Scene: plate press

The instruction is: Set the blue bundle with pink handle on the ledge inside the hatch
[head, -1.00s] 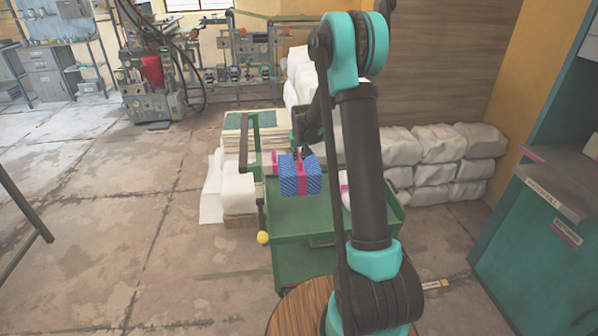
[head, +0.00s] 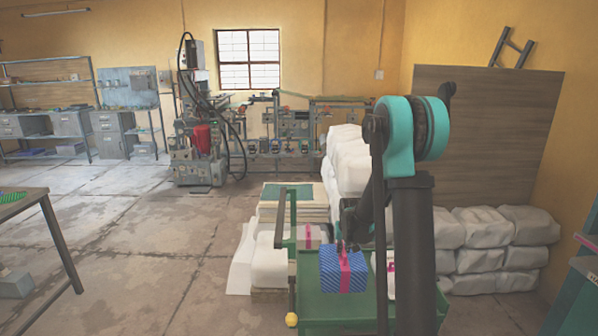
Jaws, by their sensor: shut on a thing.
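The blue bundle (head: 329,272) with a pink band and handle (head: 345,268) hangs from my gripper (head: 346,245). My gripper is shut on its pink handle, and the fingertips are small and dark here. The bundle shows in front of the green cart; I cannot tell how far above the cart it hangs. No hatch opening or inner ledge can be made out. Part of a teal cabinet (head: 577,295) with a pink strip shows at the right edge, cut off by the frame.
The green cart (head: 325,308) carries a pale pink-banded bundle (head: 309,238) and a white one (head: 391,283), partly hidden by my arm. White sacks (head: 490,235) line the right wall. A table (head: 22,203) stands at left. The floor between is open.

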